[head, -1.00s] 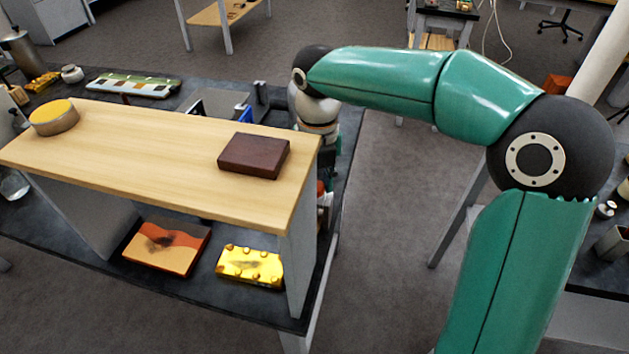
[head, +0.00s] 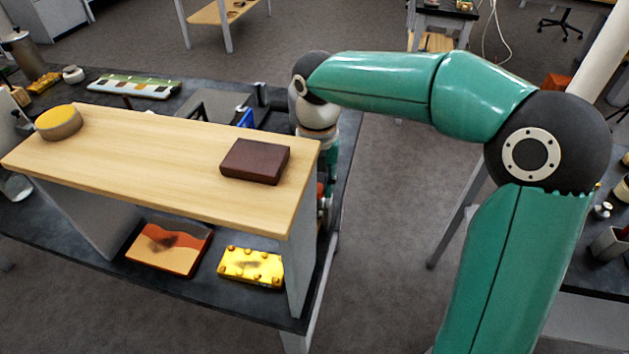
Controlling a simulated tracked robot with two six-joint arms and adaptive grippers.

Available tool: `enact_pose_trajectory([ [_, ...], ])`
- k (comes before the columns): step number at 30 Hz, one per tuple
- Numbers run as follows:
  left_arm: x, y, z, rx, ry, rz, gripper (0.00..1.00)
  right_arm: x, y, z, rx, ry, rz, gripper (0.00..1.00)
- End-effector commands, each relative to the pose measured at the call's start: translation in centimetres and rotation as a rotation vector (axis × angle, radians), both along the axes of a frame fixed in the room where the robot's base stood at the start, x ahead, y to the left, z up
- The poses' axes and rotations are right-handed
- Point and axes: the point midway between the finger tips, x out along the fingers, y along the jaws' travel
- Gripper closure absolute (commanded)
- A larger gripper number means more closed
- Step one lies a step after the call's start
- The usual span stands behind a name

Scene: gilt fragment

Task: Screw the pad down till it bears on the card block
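My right arm reaches in from the right and bends down behind the right end of a raised wooden shelf (head: 150,165). Its wrist shows there, but the shelf hides the gripper and its fingers. A grey flat-topped piece (head: 215,106) with a small blue part (head: 245,117) shows just behind the shelf, mostly covered; I cannot tell whether it belongs to a clamp. I cannot make out the pad or the card block. My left gripper is not in view.
A dark red-brown block (head: 255,160) and a round yellow-topped tin (head: 60,122) sit on the shelf. An orange painted piece (head: 168,249) and a yellow studded piece (head: 250,265) lie beneath. A colour strip (head: 135,88) lies on the bench behind.

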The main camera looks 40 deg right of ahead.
Motion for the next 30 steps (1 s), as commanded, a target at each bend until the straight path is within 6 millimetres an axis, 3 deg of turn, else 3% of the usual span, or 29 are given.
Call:
enact_pose_trajectory([
  [30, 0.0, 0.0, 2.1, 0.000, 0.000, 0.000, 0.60, 0.0, 0.0, 0.0, -0.003, -0.001, -0.965, 1.00],
])
